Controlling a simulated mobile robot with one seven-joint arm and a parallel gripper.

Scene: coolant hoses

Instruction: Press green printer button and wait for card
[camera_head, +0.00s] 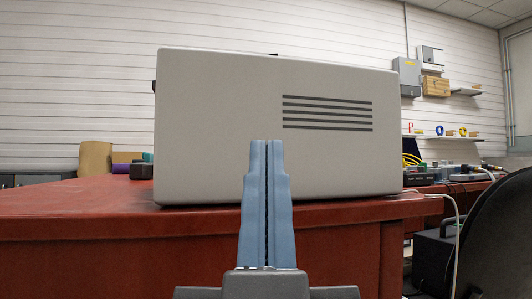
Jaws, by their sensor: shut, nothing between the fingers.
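A large light grey box (215,110), which looks like the printer's housing, stands on the red table (70,195). Its visible face has several dark vent slots. No green button and no card show on this face. My gripper (267,145) points up and forward in front of the box, with its blue fingers closed together and nothing between them. The fingers overlap the lower middle of the box in the picture. I cannot tell whether they touch it.
The table's front edge (120,226) runs across below the box. A dark chair back (497,240) stands at the right, near a black device (432,258). A tan cylinder (95,158) and small items sit at the back left. Shelves hang on the right wall.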

